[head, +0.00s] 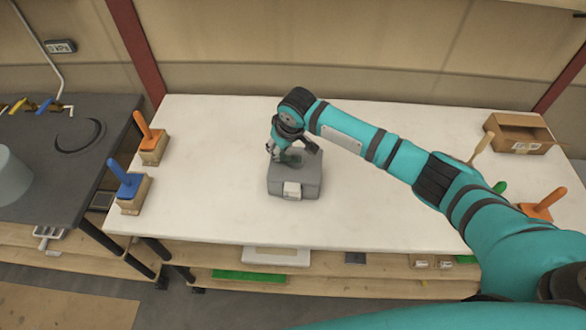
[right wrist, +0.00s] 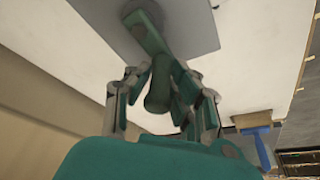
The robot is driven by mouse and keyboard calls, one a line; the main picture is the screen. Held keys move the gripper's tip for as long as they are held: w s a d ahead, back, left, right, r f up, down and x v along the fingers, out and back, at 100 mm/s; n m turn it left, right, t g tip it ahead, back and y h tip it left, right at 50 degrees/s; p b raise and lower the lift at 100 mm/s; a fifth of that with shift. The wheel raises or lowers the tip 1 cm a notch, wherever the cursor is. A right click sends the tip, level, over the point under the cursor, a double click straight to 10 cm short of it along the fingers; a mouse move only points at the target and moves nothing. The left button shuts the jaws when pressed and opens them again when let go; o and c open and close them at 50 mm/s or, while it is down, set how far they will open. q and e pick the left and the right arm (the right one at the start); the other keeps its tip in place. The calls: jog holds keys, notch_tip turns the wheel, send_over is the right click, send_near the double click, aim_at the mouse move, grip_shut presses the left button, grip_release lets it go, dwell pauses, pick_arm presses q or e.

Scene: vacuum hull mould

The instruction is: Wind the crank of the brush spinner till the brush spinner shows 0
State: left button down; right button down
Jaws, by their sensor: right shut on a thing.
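The brush spinner (head: 310,180) is a grey box on the white table. A pale display plate (head: 292,190) sits on its front; its reading is too small to make out. My right gripper (head: 285,154) is over the top of the box, at the green crank (head: 292,159). In the right wrist view, the crank's flat green arm (right wrist: 147,33) lies over the grey box (right wrist: 197,28). Its rounded knob (right wrist: 159,88) is between the fingers of my right gripper (right wrist: 162,92), which are shut on it. My left gripper is not in view.
Brushes with orange (head: 145,125) and blue (head: 124,174) handles stand on blocks at the table's left edge. Several handles and an open cardboard box (head: 518,131) are at the right. A dark bench (head: 60,180) adjoins on the left. The table around the box is clear.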

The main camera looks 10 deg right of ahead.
aim_at(291, 153)
jog(key=shift+w+d, duration=0.1)
jog(key=shift+d, duration=0.05)
jog(key=shift+w+d, duration=0.25)
jog(key=shift+w, duration=0.25)
jog(key=shift+d, duration=0.1)
dwell(0.4)
jog(key=shift+w+d, duration=0.45)
jog(key=shift+f, duration=0.1)
jog(key=shift+w+d, duration=0.3)
jog(key=shift+d, duration=0.4)
